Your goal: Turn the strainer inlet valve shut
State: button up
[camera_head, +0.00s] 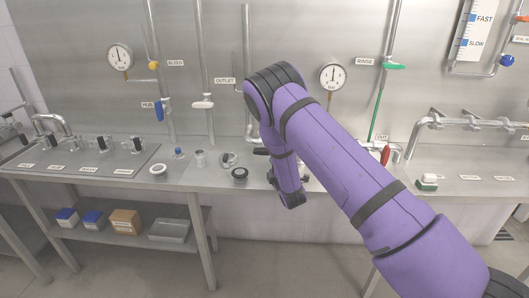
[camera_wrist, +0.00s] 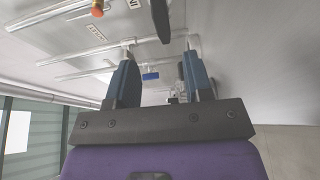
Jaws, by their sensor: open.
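My gripper (camera_wrist: 159,50) is open in the wrist view, its two blue fingers wide apart with nothing visible between them. A dark, flat handle (camera_wrist: 160,20) hangs at the top of that view, just beyond the fingertips and roughly between them. A label (camera_wrist: 133,4) starting with "IN" is beside it, cut by the frame edge. I cannot tell for certain whether this handle is the strainer inlet valve's. In the head view, my purple arm covers the middle of the pipework, and no inlet label shows there.
In the head view, a red handle (camera_head: 385,155), a green lever (camera_head: 394,67) and a blue handle (camera_head: 159,110) are on the pipework. Loose fittings, including a dark ring (camera_head: 239,174), lie on the steel bench (camera_head: 190,178). An orange knob (camera_wrist: 97,8) shows in the wrist view.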

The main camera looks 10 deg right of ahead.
jog(key=w, duration=0.7)
jog(key=w+a, duration=0.1)
jog(key=w, duration=0.3)
jog(key=shift+f, duration=0.15)
grip_shut()
jog(key=shift+s+f+m+t, duration=0.1)
jog(key=shift+m+t, duration=0.5)
jog(key=shift+m, duration=0.8)
grip_release()
